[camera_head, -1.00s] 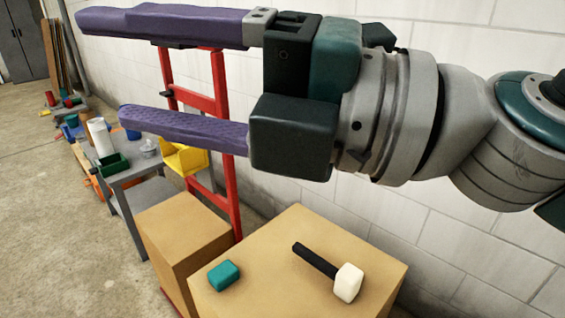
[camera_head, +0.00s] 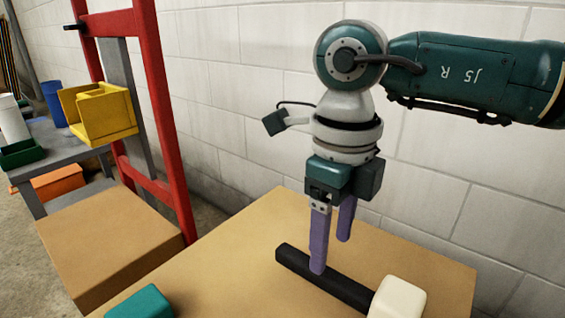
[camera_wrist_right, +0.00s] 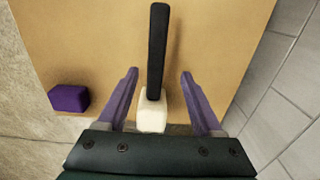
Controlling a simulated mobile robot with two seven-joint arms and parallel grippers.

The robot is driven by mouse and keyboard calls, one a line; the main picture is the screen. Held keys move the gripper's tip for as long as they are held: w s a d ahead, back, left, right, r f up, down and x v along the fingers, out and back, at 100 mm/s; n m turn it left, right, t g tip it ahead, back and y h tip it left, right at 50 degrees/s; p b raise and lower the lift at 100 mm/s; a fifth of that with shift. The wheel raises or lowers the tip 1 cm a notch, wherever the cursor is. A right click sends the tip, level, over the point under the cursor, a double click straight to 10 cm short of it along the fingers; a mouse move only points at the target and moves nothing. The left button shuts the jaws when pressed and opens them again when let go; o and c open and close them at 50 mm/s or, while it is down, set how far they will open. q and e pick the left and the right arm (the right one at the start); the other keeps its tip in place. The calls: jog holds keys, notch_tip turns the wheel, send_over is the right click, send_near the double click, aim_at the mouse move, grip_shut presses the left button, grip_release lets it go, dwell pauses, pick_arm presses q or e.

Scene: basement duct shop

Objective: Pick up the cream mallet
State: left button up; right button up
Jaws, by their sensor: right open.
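The cream mallet lies on the near cardboard box (camera_head: 225,270). Its black handle (camera_head: 345,285) runs from the box's middle to its cream head (camera_head: 398,298) at the lower right. My right gripper (camera_head: 331,253) points down over the handle, with purple fingers apart and nothing held. In the right wrist view the mallet's head (camera_wrist_right: 153,112) and handle lie between the open fingers (camera_wrist_right: 158,74) as seen from above. Whether the fingertips reach down beside the handle is hard to tell. My left gripper is not in view.
A teal block (camera_head: 140,302) sits at the box's left; in the wrist view a block there looks purple (camera_wrist_right: 69,98). A lower box (camera_head: 105,245), a red ladder-like frame (camera_head: 155,110) and a yellow bin (camera_head: 98,115) stand left. A white block wall (camera_head: 470,170) rises behind.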

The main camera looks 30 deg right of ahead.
aim_at(329, 272)
jog(key=f, duration=0.2)
jog(key=shift+s+a+f+b, duration=0.1)
jog(key=shift+s+f+b, duration=0.1)
jog(key=shift+f+b, duration=0.15)
notch_tip(329, 272, down, 5)
jog(key=shift+s+a+f+b, duration=0.1)
jog(key=shift+s+a+b, duration=0.05)
jog(key=shift+b, duration=0.9)
jog(key=shift+c, duration=0.4)
jog(key=shift+c, duration=0.7)
grip_shut()
